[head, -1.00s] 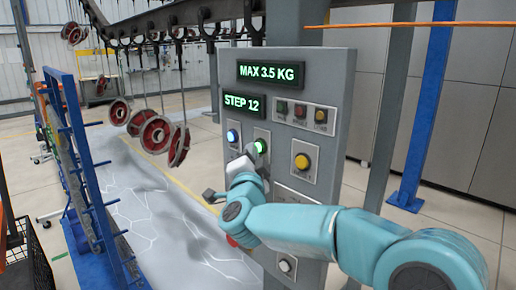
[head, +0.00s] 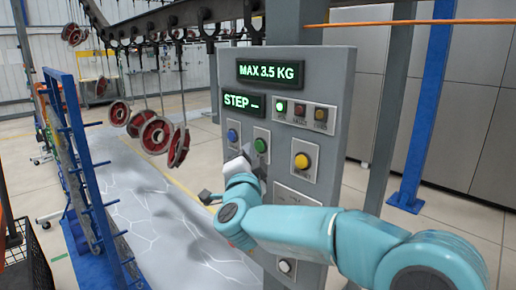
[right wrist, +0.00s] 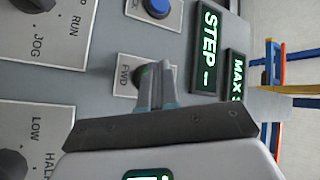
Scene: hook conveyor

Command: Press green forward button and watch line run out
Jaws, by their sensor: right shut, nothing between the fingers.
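The green forward button (head: 261,144) is on the grey control panel (head: 325,215), unlit in the head view. In the right wrist view its plate reads FWD, and the button (right wrist: 139,77) is partly hidden behind my fingers. My right gripper (head: 250,158) is shut and empty, its fingertips right at the button. I cannot tell whether they touch it. Red wheels (head: 157,133) hang on hooks from the overhead line (head: 150,24) at the left. The step display (head: 242,103) reads "STEP –", and a small green lamp (head: 281,106) is lit. My left gripper is not in view.
A blue button (head: 233,135) is left of the green one and a yellow button (head: 302,161) is right of it. A blue rack (head: 82,150) stands at the left. A blue post (head: 423,110) stands behind the panel at the right.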

